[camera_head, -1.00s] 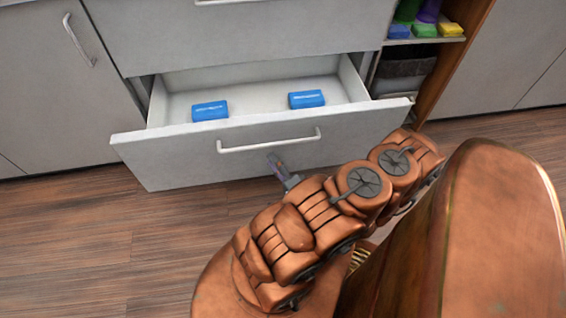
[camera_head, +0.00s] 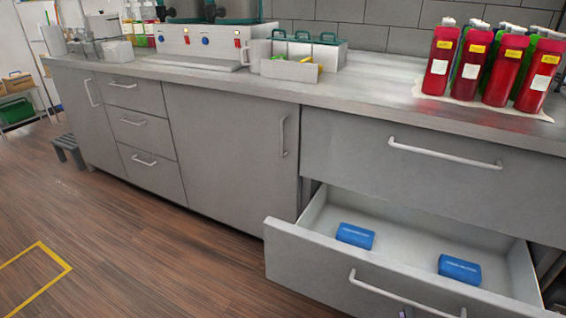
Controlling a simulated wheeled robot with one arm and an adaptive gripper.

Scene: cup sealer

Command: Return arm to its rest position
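My arm and gripper are out of the head view. Only a small dark bit shows at the bottom edge below the open drawer, and I cannot tell what it is. The open drawer (camera_head: 325,264) juts out from the lower right of the counter. Two blue packs lie in it, one on the left (camera_head: 355,236) and one on the right (camera_head: 459,270).
The grey counter (camera_head: 345,108) bears red bottles (camera_head: 503,70) at right, a bin of items (camera_head: 290,70) mid-way and a machine (camera_head: 200,42) further left. Its other drawers and doors are shut. A dark stool (camera_head: 68,150) stands at left. The wooden floor (camera_head: 130,235) in front is clear.

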